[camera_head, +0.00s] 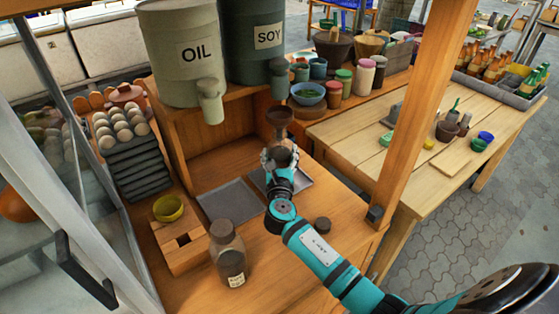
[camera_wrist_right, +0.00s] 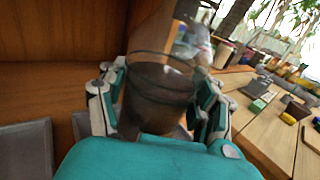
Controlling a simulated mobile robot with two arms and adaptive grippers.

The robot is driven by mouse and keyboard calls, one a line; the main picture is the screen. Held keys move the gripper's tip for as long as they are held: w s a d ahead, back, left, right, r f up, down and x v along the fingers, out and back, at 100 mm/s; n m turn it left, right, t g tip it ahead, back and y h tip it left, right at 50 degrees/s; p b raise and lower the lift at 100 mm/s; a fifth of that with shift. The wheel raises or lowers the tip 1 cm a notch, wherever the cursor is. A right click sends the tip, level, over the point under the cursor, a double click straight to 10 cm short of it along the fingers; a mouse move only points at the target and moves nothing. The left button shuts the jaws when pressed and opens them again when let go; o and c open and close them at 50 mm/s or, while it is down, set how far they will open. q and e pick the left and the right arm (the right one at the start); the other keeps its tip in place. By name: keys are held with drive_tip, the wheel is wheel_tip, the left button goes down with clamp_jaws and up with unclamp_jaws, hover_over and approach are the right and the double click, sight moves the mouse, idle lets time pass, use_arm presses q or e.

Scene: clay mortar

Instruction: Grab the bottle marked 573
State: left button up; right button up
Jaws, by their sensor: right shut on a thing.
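A brown see-through bottle-like vessel (camera_wrist_right: 158,90) stands between the fingers of my right gripper (camera_wrist_right: 160,108) in the right wrist view. The fingers close on it from both sides. In the head view my right gripper (camera_head: 279,157) is over the back of the wooden counter, with the brown vessel (camera_head: 279,117) showing just beyond it. No number can be read on the vessel. A second bottle, a clear jar with dark contents and a small pale label (camera_head: 236,280), stands upright at the counter's front; its label is too small to read. My left gripper is not in view.
OIL (camera_head: 182,88) and SOY (camera_head: 264,62) dispensers stand on the shelf behind. Grey trays (camera_head: 229,201) lie near the gripper. A wooden post (camera_head: 424,110) rises right of my arm.

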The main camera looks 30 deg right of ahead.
drive_tip(key=c, duration=0.4)
drive_tip(key=shift+c, duration=0.2)
drive_tip(key=shift+r, duration=0.1)
